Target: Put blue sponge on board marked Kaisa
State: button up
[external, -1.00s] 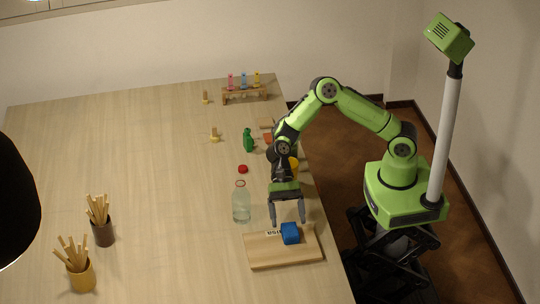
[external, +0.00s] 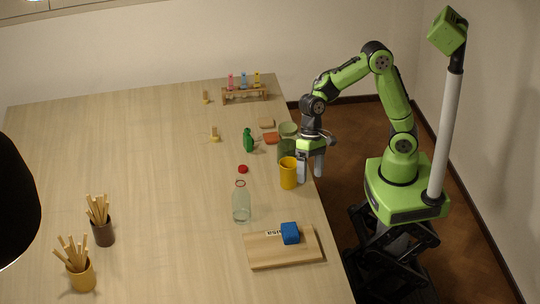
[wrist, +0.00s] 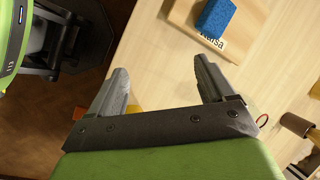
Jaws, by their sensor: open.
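The blue sponge (external: 290,233) rests on a wooden board (external: 270,254) near the table's front right edge. The board carries a white label, partly covered by the sponge; in the wrist view the label (wrist: 211,39) reads Kaisa as far as it shows. My gripper (external: 310,180) is open and empty, at the table's right edge beside the yellow cup, well apart from the sponge. Its fingers (wrist: 164,84) show nothing between them but table and floor.
A yellow cup (external: 288,173) stands close to my gripper, with a green glass jar (external: 287,142) behind it. A clear bottle (external: 241,203) stands left of the board, and a red cap (external: 243,169) lies beyond it. The table's middle is clear.

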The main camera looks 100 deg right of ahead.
jog(key=s+d+r+n+t+h, duration=0.2)
jog(key=s+d+n, duration=0.3)
jog(key=s, duration=0.4)
jog(key=s+d+r+n+t+h, duration=0.2)
jog(key=s+d+r+n, duration=0.2)
jog(key=s, duration=0.6)
jog(key=shift+d+r+n+t, duration=0.35)
jog(key=shift+d+r, duration=0.35)
jog(key=shift+d, duration=0.25)
